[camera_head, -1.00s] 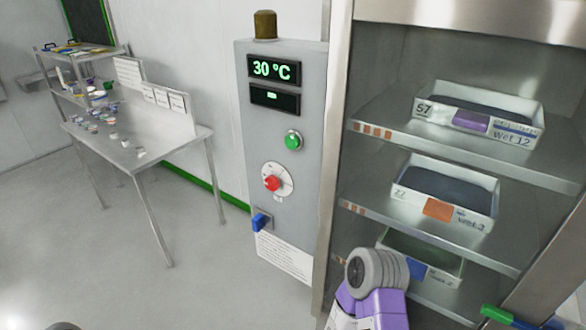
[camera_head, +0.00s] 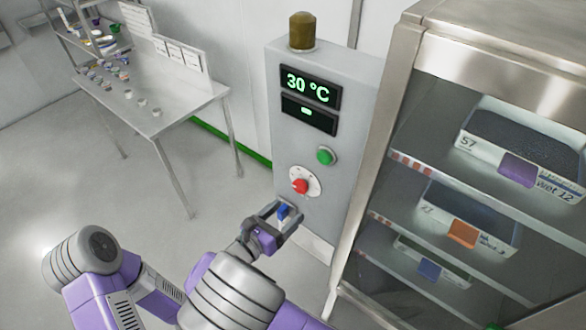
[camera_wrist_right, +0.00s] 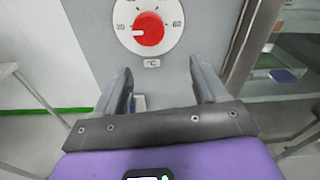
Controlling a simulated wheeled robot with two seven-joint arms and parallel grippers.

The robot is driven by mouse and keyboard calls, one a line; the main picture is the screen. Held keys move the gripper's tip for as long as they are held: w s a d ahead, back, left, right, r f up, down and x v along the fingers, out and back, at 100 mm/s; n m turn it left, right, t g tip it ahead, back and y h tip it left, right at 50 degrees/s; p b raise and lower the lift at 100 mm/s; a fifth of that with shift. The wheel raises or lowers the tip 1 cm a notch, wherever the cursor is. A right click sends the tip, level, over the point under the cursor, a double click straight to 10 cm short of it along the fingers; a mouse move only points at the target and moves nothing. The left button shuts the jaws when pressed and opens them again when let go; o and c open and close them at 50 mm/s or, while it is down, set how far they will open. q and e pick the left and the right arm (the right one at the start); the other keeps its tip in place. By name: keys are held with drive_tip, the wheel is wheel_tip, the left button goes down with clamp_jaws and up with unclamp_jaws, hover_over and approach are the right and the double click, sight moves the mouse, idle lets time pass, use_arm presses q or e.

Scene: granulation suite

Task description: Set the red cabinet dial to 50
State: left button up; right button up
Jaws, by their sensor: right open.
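The red dial (camera_head: 300,187) sits on a white scale plate on the front of the grey control cabinet (camera_head: 345,165). In the right wrist view the red dial (camera_wrist_right: 148,29) lies above and beyond the fingers, with 30 printed at its left and 60 at its right. A light mark on the knob points left, near 30. The green display (camera_head: 311,88) reads 30 °C. My right gripper (camera_head: 283,215) is open and empty, below the dial and in front of the blue switch (camera_head: 284,212). In the right wrist view its fingers (camera_wrist_right: 162,80) are apart. My left gripper is out of view.
A green button (camera_head: 326,156) is above the dial. A steel rack (camera_head: 405,130) with trays stands close at the right. A steel table (camera_head: 170,116) with small containers is at the left. Open floor lies between table and cabinet.

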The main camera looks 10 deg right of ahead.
sight(298, 188)
drive_tip(key=shift+t, duration=0.4)
drive_tip(key=w+d+r, duration=0.1)
drive_tip(key=w+d, duration=0.2)
drive_tip(key=w+d+r, duration=0.1)
drive_tip(key=w, duration=0.1)
drive_tip(key=shift+w+d+r, duration=0.1)
drive_tip(key=shift+d+r, duration=0.2)
drive_tip(key=shift+d, duration=0.05)
drive_tip(key=shift+c, duration=0.3)
drive_tip(key=c, duration=1)
